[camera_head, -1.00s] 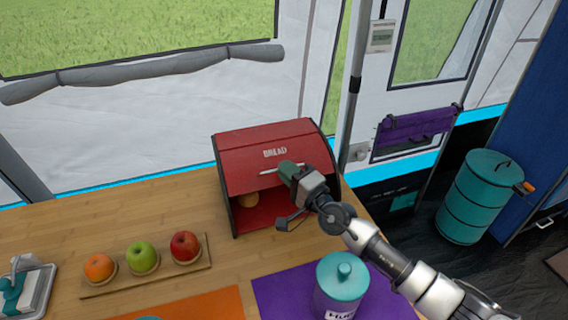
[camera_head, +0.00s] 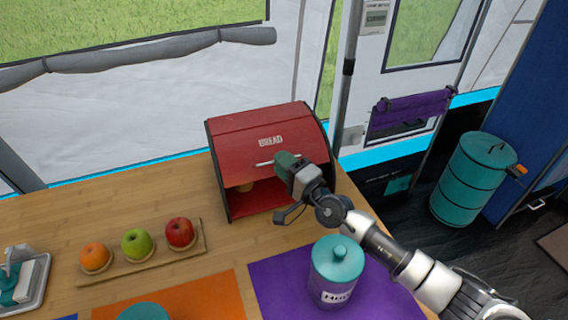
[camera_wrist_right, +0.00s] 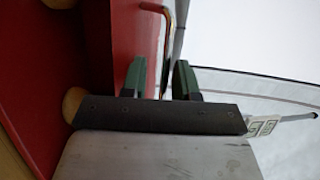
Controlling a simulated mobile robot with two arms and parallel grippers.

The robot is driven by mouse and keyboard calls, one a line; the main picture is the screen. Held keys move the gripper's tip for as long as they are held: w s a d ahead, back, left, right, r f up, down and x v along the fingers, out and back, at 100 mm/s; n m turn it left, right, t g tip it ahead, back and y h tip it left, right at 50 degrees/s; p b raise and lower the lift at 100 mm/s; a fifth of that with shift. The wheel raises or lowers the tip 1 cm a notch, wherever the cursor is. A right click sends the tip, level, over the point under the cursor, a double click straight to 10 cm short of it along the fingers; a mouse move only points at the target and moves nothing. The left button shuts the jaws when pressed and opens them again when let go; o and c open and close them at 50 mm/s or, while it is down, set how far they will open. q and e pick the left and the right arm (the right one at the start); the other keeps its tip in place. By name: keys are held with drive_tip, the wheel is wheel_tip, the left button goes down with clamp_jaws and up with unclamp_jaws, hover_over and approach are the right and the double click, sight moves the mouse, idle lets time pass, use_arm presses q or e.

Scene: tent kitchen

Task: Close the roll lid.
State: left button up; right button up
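The red bread box (camera_head: 263,140) stands at the back right of the wooden counter. Its roll lid is partly open, with a dark gap below the lid edge and a bread-coloured item (camera_head: 246,187) inside. A light bar handle (camera_head: 264,163) runs along the lid's lower front. My right gripper (camera_head: 284,160) is at the right part of this handle. In the right wrist view, the two green fingers are apart, and the metal handle (camera_wrist_right: 167,35) passes between them. I cannot tell whether either finger touches it. My left gripper is not in view.
A wooden board (camera_head: 140,268) with an orange, a green apple and a red apple lies left of the box.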

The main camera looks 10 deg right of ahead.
drive_tip(key=shift+f, duration=0.15)
drive_tip(key=r+v, duration=0.1)
drive_tip(key=v, duration=0.6)
drive_tip(key=shift+s+f, duration=0.25)
drive_tip(key=shift+f, duration=0.15)
drive_tip(key=shift+d, duration=0.1)
